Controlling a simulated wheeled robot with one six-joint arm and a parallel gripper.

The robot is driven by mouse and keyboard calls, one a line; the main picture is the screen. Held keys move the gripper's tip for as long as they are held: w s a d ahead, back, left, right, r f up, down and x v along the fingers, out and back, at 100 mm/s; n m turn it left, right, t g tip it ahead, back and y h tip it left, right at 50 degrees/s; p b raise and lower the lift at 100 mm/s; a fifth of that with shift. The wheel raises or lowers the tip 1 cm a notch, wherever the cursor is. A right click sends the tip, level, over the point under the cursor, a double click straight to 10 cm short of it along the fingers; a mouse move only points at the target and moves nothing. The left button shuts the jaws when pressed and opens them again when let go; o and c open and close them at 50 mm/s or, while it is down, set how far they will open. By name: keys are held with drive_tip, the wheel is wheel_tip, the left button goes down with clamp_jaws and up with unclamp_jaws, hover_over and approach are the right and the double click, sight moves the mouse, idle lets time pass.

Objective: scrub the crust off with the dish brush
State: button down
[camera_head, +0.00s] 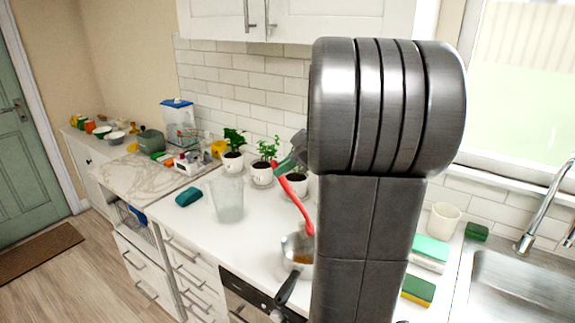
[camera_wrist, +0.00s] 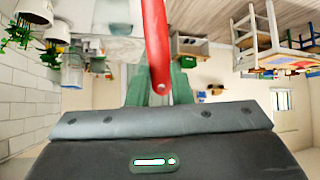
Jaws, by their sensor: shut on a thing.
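My gripper (camera_head: 284,164) has green fingers and is shut on the red dish brush (camera_head: 294,196) near the upper end of its handle. In the wrist view, the red handle (camera_wrist: 155,40) runs between the green fingers (camera_wrist: 160,82). The brush slants down to the right, and its lower end is at the back rim of a small grey pan (camera_head: 290,243). I cannot tell whether it touches the pan. A brown crust (camera_head: 301,259) shows inside the pan. The pan's black handle (camera_head: 287,287) points toward the front edge. My arm hides the pan's right side.
A clear container (camera_head: 228,200) and a teal sponge (camera_head: 188,197) stand left of the pan. Potted plants (camera_head: 262,172) line the wall behind. Right of my arm are sponges (camera_head: 418,290), a cream cup (camera_head: 443,219) and the sink (camera_head: 515,290). The counter between container and pan is clear.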

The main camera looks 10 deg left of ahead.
sight(287, 185)
drive_tip(key=shift+f+b, duration=1.5)
drive_tip(key=shift+f, duration=1.5)
wheel_tip(287, 185, down, 2)
drive_tip(key=shift+f+b, duration=0.2)
drive_tip(key=shift+b, duration=1.05)
drive_tip(key=shift+f+b, duration=0.9)
drive_tip(key=shift+b, duration=0.15)
drive_tip(key=shift+w, duration=0.1)
